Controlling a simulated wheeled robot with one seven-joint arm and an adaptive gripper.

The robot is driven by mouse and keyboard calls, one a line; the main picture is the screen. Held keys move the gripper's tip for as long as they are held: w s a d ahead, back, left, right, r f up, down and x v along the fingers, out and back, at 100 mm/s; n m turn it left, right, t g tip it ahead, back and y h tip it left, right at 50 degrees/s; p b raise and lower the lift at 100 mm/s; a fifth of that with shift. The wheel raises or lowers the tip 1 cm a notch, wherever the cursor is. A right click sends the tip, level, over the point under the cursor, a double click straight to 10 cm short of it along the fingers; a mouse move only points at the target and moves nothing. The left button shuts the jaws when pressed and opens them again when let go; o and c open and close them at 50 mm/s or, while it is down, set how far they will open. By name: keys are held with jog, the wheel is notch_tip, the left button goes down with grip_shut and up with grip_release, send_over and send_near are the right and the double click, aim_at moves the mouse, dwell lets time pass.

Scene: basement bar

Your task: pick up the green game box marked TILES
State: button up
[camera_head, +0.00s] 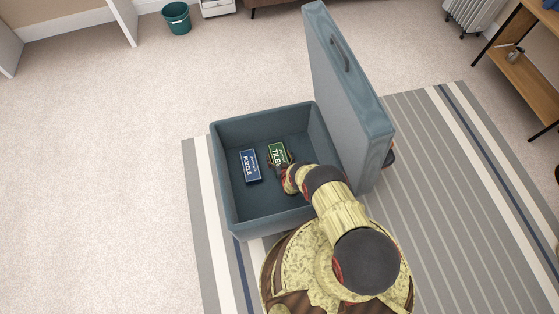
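The green game box marked TILES (278,152) lies on the floor of an open blue-grey storage box (227,190), right of centre inside it. A blue box marked PUZZLE (250,166) lies just to its left, with a narrow gap between them. My arm reaches over the near right rim into the storage box. My gripper (284,168) is at the near edge of the TILES box and overlaps its lower part in the picture. The fingers are small and partly hidden by my wrist, so I cannot tell whether they are open or touch the box.
The storage box's lid (345,110) stands upright along its right side. The box stands on a striped rug (440,150). A wooden shelf (530,60) and a white radiator (470,14) are at the upper right. A green bin (176,18) stands far back. The carpet at left is clear.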

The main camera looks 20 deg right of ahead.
jog(key=c, duration=1.2)
jog(key=shift+c, duration=0.5)
jog(key=shift+r, duration=0.2)
